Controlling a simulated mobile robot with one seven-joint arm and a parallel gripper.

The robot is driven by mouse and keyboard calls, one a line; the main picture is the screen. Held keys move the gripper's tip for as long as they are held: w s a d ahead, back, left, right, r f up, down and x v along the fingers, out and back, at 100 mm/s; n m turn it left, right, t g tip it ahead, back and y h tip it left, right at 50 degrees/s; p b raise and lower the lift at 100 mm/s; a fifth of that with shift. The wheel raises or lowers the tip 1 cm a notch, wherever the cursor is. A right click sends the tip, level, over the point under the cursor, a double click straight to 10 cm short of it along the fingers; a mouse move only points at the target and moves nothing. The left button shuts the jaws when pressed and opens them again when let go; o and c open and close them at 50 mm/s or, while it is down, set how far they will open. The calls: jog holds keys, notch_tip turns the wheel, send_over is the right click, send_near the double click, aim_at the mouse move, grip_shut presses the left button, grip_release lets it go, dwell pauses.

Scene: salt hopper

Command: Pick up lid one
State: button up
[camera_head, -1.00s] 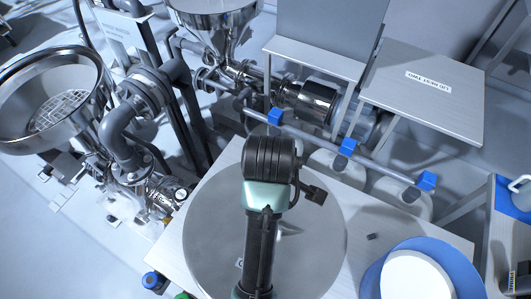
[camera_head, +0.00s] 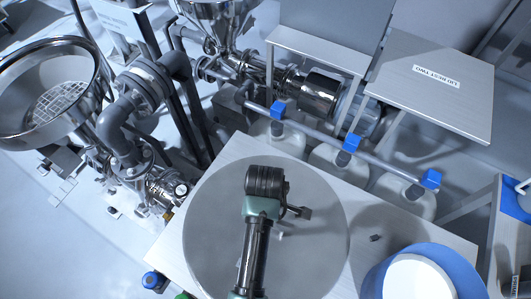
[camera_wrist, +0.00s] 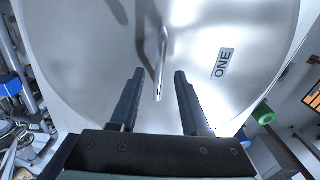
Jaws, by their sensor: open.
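Lid one (camera_head: 215,240) is a large round grey metal disc lying flat on a pale table. In the wrist view the lid (camera_wrist: 90,50) fills most of the picture, with a tag (camera_wrist: 222,62) reading "ONE". Its thin upright metal handle (camera_wrist: 162,60) shows between the two dark fingers of my gripper (camera_wrist: 160,75). The fingers are apart, with a gap on each side of the handle. I cannot tell how deep the handle sits between them. In the head view my arm is over the lid and hides the fingers.
A blue tub with a white round top (camera_head: 418,278) stands at the right front. A raised plate (camera_head: 440,90) with an upside-down label is at the back right. A rail with blue blocks (camera_head: 351,143) runs behind the table. A hopper and pipes (camera_head: 125,110) stand at the left.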

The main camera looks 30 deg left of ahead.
jog(key=shift+f, duration=1.5)
grip_shut()
jog(key=shift+w+r, duration=0.1)
jog(key=shift+r, duration=0.05)
